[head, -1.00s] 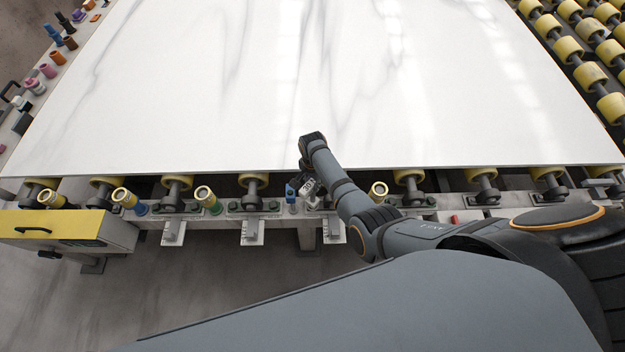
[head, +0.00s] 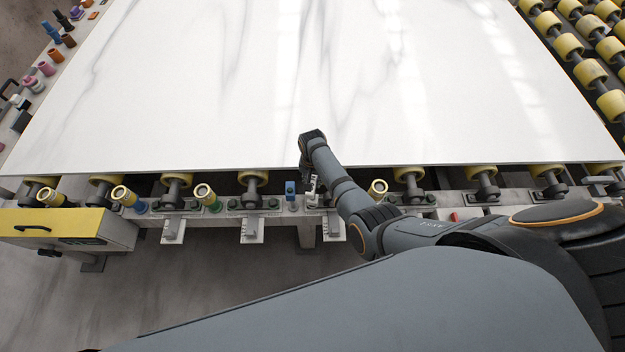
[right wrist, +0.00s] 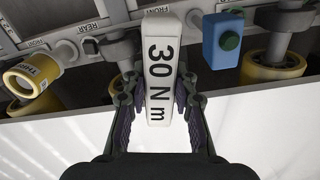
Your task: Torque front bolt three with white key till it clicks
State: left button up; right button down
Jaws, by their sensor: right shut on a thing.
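My right gripper (right wrist: 158,95) is shut on the white key (right wrist: 160,60), a block marked "30 N m". In the head view my right gripper (head: 312,188) is at the slab's near edge, above the roller rail, partly hidden by my own forearm. The blue block (head: 291,188) also shows left of the gripper in the head view. The key's working end is hidden. My left gripper is not in view.
The white marbled slab (head: 330,90) lies on yellow rollers (head: 254,178). Yellow-capped cylinders (head: 205,193) stand along the front rail. Rail labels read "FRONT" and "REAR" in the right wrist view. A yellow-topped drawer box (head: 60,222) is at left. Small coloured parts line the left rail.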

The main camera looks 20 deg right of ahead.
jog(key=shift+f+b, duration=0.6)
jog(key=shift+f, duration=0.15)
dwell(0.4)
jog(key=shift+m, duration=1.2)
jog(key=m, duration=0.5)
jog(key=shift+w+p, duration=0.1)
jog(key=shift+p, duration=0.3)
jog(key=m, duration=0.7)
jog(key=shift+r, duration=1.75)
jog(key=shift+r, duration=2.5)
jog(key=shift+a+f, duration=0.1)
